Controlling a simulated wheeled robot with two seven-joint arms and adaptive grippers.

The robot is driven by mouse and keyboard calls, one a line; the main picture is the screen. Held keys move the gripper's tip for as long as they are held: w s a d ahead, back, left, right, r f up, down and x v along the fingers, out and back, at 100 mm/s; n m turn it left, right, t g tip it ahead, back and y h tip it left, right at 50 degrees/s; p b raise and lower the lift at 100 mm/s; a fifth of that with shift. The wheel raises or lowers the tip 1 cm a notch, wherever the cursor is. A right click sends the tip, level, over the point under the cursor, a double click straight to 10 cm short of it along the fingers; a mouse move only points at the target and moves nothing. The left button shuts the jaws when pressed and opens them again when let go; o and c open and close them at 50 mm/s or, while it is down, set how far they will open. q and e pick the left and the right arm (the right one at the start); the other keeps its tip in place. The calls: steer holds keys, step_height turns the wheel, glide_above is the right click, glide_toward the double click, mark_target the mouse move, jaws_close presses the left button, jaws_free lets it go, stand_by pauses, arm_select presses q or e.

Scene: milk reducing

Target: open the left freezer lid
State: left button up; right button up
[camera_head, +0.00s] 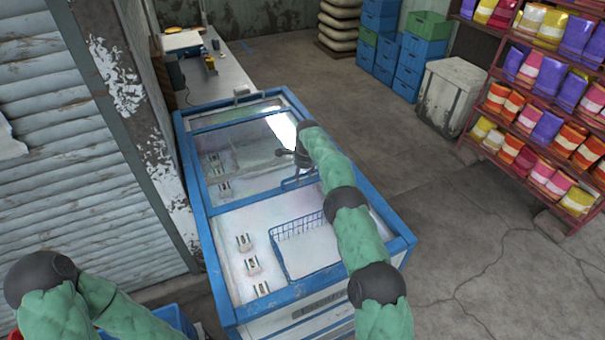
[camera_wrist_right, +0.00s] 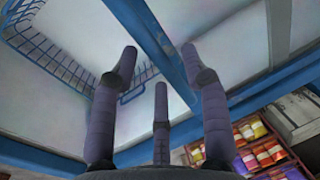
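The chest freezer (camera_head: 222,285) has a blue frame and a glass-covered top. Its far lid panel (camera_head: 240,150) shows bright glare, and a blue crossbar (camera_head: 262,193) divides it from the near section. My right gripper (camera_head: 290,158) is over the far panel, close to the crossbar. In the right wrist view the gripper's dark fingers (camera_wrist_right: 160,70) are spread, with a blue frame bar (camera_wrist_right: 160,50) beyond and between them. I cannot tell if they touch it. My left arm enters at the lower left; its gripper is out of view.
A wire basket (camera_head: 277,247) and several small packs (camera_head: 252,265) lie inside the freezer. A shuttered wall (camera_head: 60,130) stands close on the left. A counter (camera_head: 220,75) adjoins the far end. A stocked red shelf (camera_head: 484,150) is at right; floor between is clear.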

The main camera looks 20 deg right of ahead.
step_height(320, 180, up, 12)
steer(key=s, duration=0.2)
steer(key=shift+s, duration=0.15)
stand_by(0.5)
steer(key=shift+d+f, duration=0.1)
